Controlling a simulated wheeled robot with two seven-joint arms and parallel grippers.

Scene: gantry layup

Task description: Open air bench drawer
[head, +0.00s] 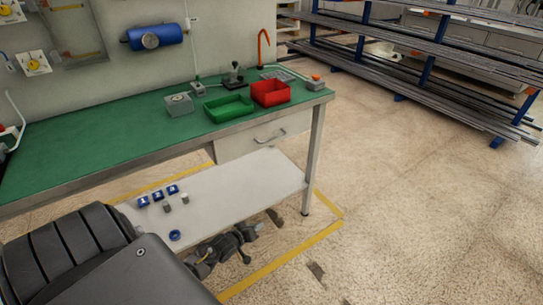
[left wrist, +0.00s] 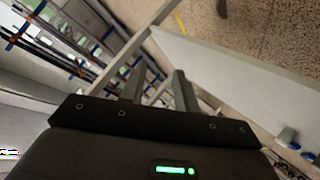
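The air bench (head: 90,140) has a green top and a metal front edge. Its light grey drawer (head: 235,142) is under the right end of the top and looks closed. The drawer's curved handle (head: 270,137) is on its front. My left gripper (head: 247,241) is low, in front of the lower shelf and well below the handle, touching nothing that I can see. In the left wrist view its two fingers (left wrist: 160,72) stand apart with nothing between them. My right gripper is in neither view.
The white lower shelf (head: 245,185) carries small blue and grey parts (head: 170,195). A bench leg (head: 314,160) stands right of the drawer. Green (head: 229,108) and red (head: 270,92) bins sit on top. The floor to the right is clear up to a pipe rack (head: 430,60).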

